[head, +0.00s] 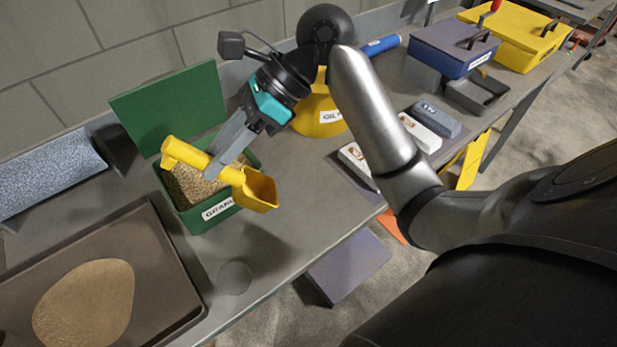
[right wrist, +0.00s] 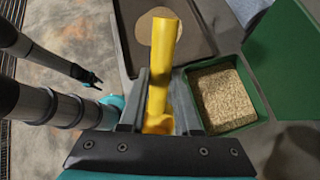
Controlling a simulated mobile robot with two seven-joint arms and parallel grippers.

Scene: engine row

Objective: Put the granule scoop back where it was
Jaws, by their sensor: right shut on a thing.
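The yellow granule scoop (head: 258,190) is held by my right gripper (head: 222,160), which is shut on its handle (head: 183,153). The scoop is above the open green granule box (head: 208,216), and its bowl reaches past the box's right side. The scoop also shows between the fingers in the right wrist view (right wrist: 152,60). The box holds tan granules (right wrist: 225,97), and its green lid (head: 170,107) stands raised behind it. A dark arm end (right wrist: 90,78), perhaps my left gripper, shows small in the right wrist view; its jaws are unclear.
A dark tray (head: 165,255) with a tan patch (head: 85,305) lies to the left. A faint grey disc (head: 235,278) marks the bench in front of the box. A yellow container (head: 318,115) stands to the right. A speckled blue-grey roll (head: 50,172) lies at the far left.

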